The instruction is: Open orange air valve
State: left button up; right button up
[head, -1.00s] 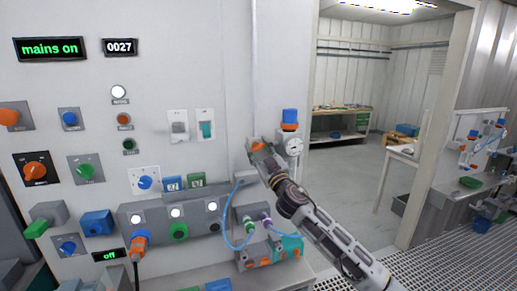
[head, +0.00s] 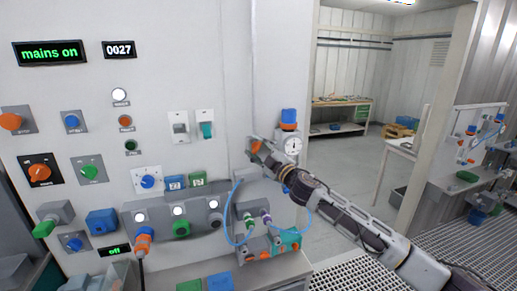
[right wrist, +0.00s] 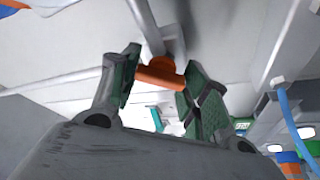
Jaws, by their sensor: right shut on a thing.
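The orange air valve's handle (right wrist: 160,73) sits on a grey pipe in the right wrist view, between the two green-padded fingers of my right gripper (right wrist: 156,84). My right gripper is shut on it. In the head view the right gripper (head: 263,151) is at the wall right of the panel, with a bit of the orange handle (head: 256,146) showing; the rest is hidden by the gripper. My left gripper is not in view.
A round gauge (head: 292,146) with a blue-and-orange fitting stands just right of the gripper. A blue hose (head: 232,213) loops below it to several fittings. The wall panel at left carries several knobs and switches. An open doorway lies to the right.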

aim_at(258, 148)
jog(key=shift+n+g, duration=0.9)
jog(key=shift+n, duration=1.9)
jog(key=o, duration=1)
jog(key=shift+s+d, duration=0.1)
jog(key=shift+d, duration=0.05)
jog(key=shift+v, duration=5.85)
jog(key=shift+r, duration=0.2)
